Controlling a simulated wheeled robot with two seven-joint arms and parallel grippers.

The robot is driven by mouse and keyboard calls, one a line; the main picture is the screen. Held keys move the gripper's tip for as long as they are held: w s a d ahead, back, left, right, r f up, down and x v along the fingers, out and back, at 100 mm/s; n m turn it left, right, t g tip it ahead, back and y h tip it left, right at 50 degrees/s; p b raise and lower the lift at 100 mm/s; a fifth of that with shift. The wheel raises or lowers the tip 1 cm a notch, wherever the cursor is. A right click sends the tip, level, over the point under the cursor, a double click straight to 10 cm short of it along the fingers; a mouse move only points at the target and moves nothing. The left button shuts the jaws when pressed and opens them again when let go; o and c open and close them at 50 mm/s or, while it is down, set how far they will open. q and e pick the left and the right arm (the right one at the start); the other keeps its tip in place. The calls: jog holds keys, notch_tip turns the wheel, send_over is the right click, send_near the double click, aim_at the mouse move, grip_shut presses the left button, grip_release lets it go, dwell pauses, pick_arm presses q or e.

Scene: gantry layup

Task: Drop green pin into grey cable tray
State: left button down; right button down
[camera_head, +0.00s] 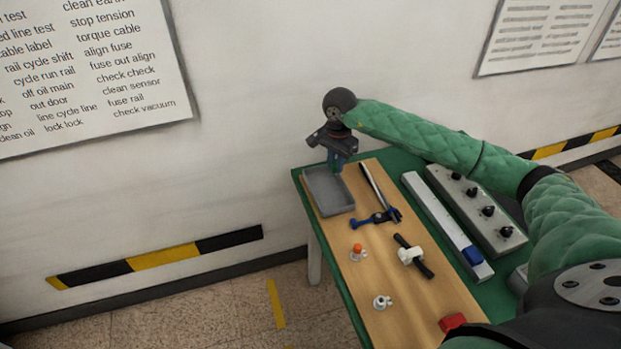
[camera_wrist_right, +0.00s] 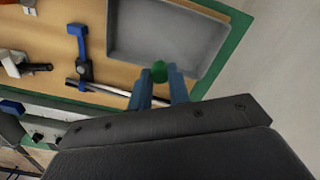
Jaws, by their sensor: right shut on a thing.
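The grey cable tray (camera_head: 328,192) lies at the far left corner of the wooden board and looks empty. It also shows at the top of the right wrist view (camera_wrist_right: 165,40). My right gripper (camera_head: 338,166) is over the far edge of the tray in the head view. In the right wrist view the blue fingers of my right gripper (camera_wrist_right: 161,82) are shut on the green pin (camera_wrist_right: 159,71), whose round green end shows between the tips, in front of the tray's near edge. The rest of the pin is hidden. My left gripper is in neither view.
A wooden board (camera_head: 390,285) on a green table holds a blue-handled tool (camera_head: 376,218), a metal rod (camera_head: 375,187), an orange-topped pin (camera_head: 357,251), a white-and-black part (camera_head: 411,256) and a red block (camera_head: 452,322). A grey knob panel (camera_head: 478,212) stands right. A wall rises behind.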

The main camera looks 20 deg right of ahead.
aim_at(335, 175)
jog(key=shift+s+a+f, duration=0.1)
jog(key=shift+s, duration=0.1)
notch_tip(335, 175, down, 2)
jog(key=shift+w+f, duration=0.15)
jog(key=shift+f, duration=0.05)
notch_tip(335, 175, down, 2)
jog(key=shift+f, duration=0.65)
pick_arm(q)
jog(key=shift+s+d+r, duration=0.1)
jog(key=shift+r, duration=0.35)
pick_arm(e)
jog(key=c, duration=1.2)
grip_release()
jog(key=shift+c, duration=0.2)
jog(key=shift+r, duration=0.1)
